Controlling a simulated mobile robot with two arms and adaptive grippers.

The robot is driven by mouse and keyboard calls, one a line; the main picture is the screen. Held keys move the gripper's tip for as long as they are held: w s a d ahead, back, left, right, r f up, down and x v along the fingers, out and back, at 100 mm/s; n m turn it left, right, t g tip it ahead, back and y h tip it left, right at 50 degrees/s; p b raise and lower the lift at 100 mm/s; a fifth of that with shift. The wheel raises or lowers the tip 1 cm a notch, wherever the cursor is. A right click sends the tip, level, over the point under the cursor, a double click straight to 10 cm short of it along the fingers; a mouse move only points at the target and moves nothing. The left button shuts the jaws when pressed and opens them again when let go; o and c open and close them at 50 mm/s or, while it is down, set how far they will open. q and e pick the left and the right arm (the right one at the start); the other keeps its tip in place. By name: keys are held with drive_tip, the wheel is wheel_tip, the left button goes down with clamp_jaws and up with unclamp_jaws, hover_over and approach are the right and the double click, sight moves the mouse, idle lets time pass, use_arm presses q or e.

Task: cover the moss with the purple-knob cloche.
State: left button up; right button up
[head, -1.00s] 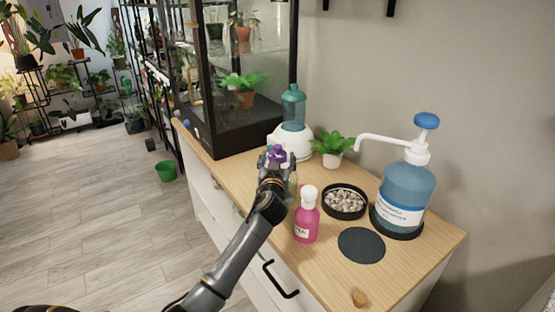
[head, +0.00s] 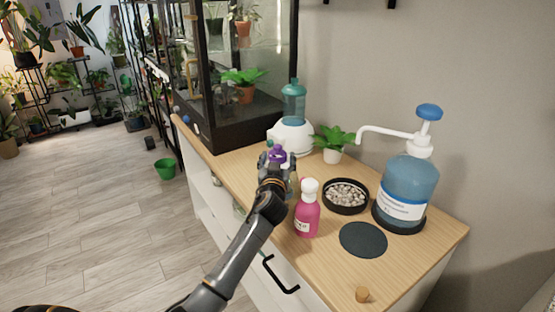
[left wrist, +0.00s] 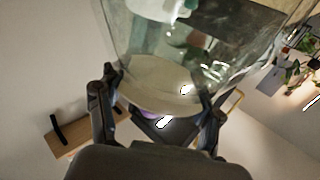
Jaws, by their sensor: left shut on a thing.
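The purple knob of the cloche (head: 277,154) shows at the tip of my left gripper (head: 276,163), above the wooden cabinet top. My left gripper is shut on the cloche at its knob. In the left wrist view the clear glass of the cloche (left wrist: 200,50) fills the top, with my left gripper's fingers (left wrist: 158,118) on either side of its knob. In the head view most of the glass is hidden behind the gripper. I cannot make out the moss in either view. My right gripper is not in view.
A glass case stands behind.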

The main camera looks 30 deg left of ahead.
use_arm(q)
drive_tip(key=shift+r, duration=0.25)
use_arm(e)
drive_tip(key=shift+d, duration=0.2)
use_arm(q)
drive_tip(key=shift+f, duration=0.1)
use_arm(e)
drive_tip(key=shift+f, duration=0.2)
use_arm(q)
drive_tip(key=o, duration=1.9)
drive_tip(key=shift+f, duration=0.1)
drive_tip(key=shift+f, duration=0.25)
drive_tip(key=v, duration=0.8)
drive_tip(key=shift+r, duration=0.3)
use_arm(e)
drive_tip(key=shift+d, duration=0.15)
